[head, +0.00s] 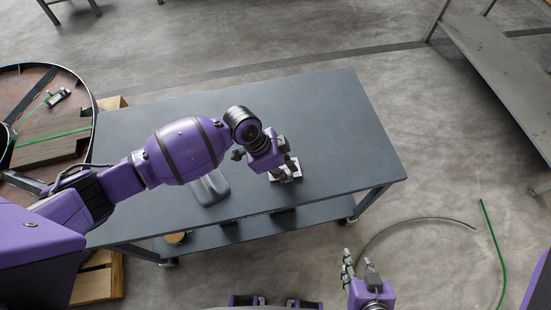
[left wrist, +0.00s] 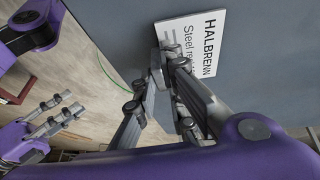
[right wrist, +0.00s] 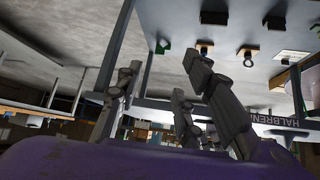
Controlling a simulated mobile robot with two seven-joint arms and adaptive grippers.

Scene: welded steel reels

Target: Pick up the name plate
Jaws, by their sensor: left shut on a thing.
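The name plate is white with dark lettering reading HALBRENN and is partly covered by fingers in the left wrist view (left wrist: 207,42). In the head view the name plate (head: 292,177) shows under my left gripper (head: 284,170), near the table's front edge. My left gripper (left wrist: 166,62) is shut on the plate's edge. Whether the plate touches the tabletop is hard to tell. My right gripper (head: 360,262) is empty, in front of the table and away from the plate. Its fingers stand apart in the right wrist view (right wrist: 160,82).
The dark table (head: 330,120) is mostly clear. A grey rounded object (head: 210,188) lies left of the plate. A large reel (head: 45,125) stands at the left by a wooden pallet (head: 95,284). A grey bench (head: 500,70) is at the right; a green strap (head: 494,240) lies on the floor.

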